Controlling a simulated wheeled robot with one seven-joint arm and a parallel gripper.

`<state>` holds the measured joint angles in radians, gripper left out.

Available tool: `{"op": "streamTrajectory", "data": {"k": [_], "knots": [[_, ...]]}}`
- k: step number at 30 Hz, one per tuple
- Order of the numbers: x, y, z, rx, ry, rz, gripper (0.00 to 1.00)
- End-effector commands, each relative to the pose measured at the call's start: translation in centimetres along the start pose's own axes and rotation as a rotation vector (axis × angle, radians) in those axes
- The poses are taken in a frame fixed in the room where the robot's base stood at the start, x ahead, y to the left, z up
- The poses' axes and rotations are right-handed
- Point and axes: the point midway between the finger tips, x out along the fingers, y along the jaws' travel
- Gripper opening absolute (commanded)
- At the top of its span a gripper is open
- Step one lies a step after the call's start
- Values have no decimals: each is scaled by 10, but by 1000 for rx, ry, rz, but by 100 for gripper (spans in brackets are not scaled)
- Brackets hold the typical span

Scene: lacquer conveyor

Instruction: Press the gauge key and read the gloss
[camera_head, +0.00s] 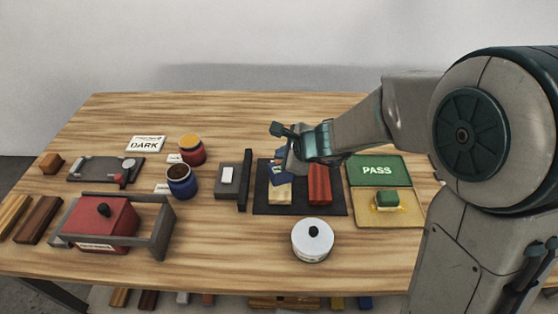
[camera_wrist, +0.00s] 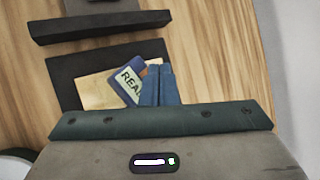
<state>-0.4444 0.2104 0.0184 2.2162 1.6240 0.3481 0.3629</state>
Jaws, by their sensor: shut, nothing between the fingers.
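The gauge (camera_wrist: 122,79) is a blue device with a pale screen on which the letters "REA" show; the rest is hidden behind my fingers. It also shows in the head view (camera_head: 284,174), partly covered by my gripper. It overlaps a pale wood block (camera_wrist: 95,91) on a dark mat (camera_wrist: 63,69). My gripper (camera_wrist: 159,70) is shut and empty, with its fingertips over the gauge's right side. In the head view my gripper (camera_head: 281,155) is just above the gauge. I cannot tell whether the tips touch it, and its key is not clearly visible.
A red block (camera_head: 320,184) lies on the mat's right side. A green PASS tray (camera_head: 376,170) and yellow tray (camera_head: 400,220) are further right. A white lidded pot (camera_head: 312,241) stands in front. A grey device (camera_head: 227,186) with a black bar stands left.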

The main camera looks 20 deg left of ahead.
Motion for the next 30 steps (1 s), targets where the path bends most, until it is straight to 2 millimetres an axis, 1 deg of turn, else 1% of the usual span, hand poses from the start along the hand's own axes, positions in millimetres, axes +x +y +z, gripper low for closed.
{"op": "streamTrajectory", "data": {"k": [30], "knots": [[6,4,-4,0,0,0,0]]}}
